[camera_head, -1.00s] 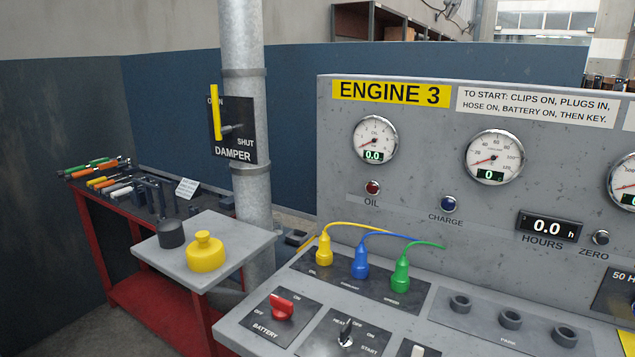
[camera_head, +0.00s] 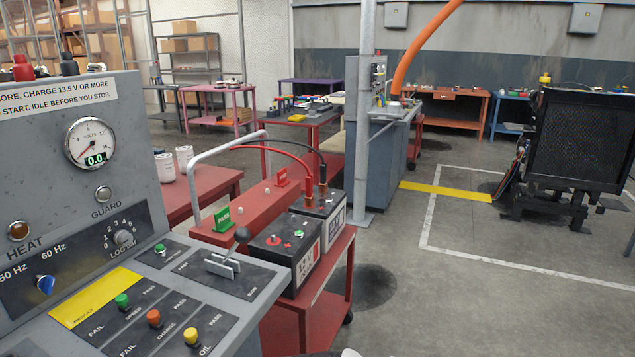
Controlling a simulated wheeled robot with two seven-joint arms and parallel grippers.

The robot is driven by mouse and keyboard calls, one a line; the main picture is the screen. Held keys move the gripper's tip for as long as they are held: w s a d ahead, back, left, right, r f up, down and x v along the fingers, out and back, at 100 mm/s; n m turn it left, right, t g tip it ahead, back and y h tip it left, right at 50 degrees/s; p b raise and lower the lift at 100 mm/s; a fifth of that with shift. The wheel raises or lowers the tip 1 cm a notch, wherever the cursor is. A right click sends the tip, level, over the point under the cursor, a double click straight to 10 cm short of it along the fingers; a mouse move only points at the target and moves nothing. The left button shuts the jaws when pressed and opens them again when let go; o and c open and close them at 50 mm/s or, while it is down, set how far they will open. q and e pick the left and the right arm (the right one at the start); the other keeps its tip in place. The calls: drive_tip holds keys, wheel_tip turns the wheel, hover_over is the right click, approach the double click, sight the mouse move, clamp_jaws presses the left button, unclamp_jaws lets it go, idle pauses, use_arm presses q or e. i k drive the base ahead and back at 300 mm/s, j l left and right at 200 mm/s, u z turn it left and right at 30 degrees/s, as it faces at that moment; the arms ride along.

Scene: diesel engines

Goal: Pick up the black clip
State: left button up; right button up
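The black clip (camera_head: 323,176) is at the end of a black cable (camera_head: 307,146) in the head view. It stands upright at the top of the rear battery (camera_head: 322,207) on a red cart. A red clip (camera_head: 308,191) on a red cable stands just left of it at the same battery. Their lower ends are too small to tell exactly how they grip. Neither of my grippers shows clearly in view.
The grey engine panel (camera_head: 100,211) with its sloping desk fills the left foreground. A front battery (camera_head: 287,247) sits on the red cart (camera_head: 313,316), which has a grey handle (camera_head: 226,143). A pole (camera_head: 363,120) stands behind. Floor right of the cart is clear.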

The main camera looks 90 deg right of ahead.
sight(323, 185)
drive_tip(key=l+z, duration=0.1)
drive_tip(key=z, duration=2.7)
